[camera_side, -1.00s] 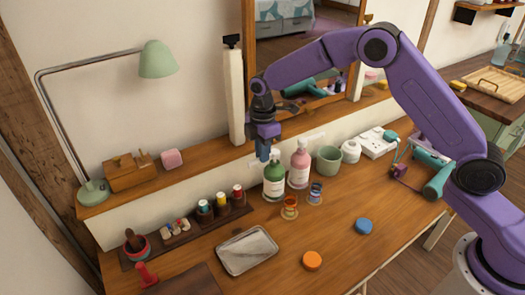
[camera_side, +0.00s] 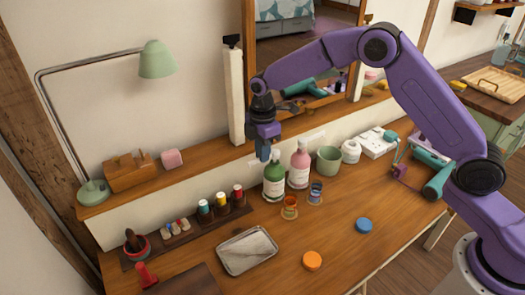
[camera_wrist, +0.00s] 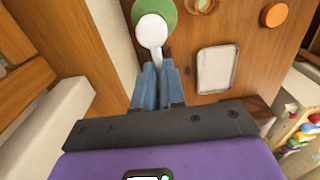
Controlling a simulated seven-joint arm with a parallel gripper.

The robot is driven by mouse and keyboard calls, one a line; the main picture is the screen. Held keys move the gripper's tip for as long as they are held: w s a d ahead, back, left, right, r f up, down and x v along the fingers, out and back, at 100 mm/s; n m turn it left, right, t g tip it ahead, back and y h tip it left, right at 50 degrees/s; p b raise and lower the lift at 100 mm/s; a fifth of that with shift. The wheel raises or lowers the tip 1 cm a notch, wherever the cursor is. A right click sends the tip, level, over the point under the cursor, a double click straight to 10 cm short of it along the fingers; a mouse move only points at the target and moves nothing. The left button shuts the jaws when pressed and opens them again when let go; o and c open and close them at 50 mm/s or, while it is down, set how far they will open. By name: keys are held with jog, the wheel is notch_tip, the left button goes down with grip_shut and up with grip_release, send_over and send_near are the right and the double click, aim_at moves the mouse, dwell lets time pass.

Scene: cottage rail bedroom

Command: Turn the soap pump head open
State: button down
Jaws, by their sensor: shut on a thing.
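A green soap bottle (camera_side: 274,189) with a pale label stands upright on the wooden table, near the wall ledge. In the wrist view the bottle (camera_wrist: 168,12) is seen from above. Its round white pump head (camera_wrist: 152,31) is on top, with the spout (camera_wrist: 158,57) pointing toward my gripper. My gripper (camera_wrist: 158,68) has its blue fingers closed on the end of the spout. In the side view my gripper (camera_side: 264,154) is at pump-head height, just left of the bottle's top, and partly hides the head.
A pink bottle (camera_side: 299,169) stands close to the right of the green one. Two small glasses, one amber (camera_side: 289,208) and one blue (camera_side: 315,193), are in front. A metal tray (camera_side: 246,251) lies front left. The wooden ledge (camera_side: 215,152) runs behind.

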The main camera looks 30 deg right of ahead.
jog(key=shift+s, duration=0.1)
dwell(0.6)
jog(key=shift+s+d+n, duration=0.65)
jog(key=shift+d+n, duration=0.05)
jog(key=shift+n, duration=2.3)
jog(key=shift+s+d+n, duration=0.7)
jog(key=shift+d+n, duration=0.05)
jog(key=shift+n, duration=2.25)
jog(key=shift+s+d+n, duration=0.65)
jog(key=shift+d+n, duration=0.05)
jog(key=shift+n, duration=2.3)
jog(key=c, duration=1.2)
grip_release()
jog(key=shift+r, duration=0.1)
notch_tip(320, 180, up, 17)
jog(key=shift+r, duration=0.15)
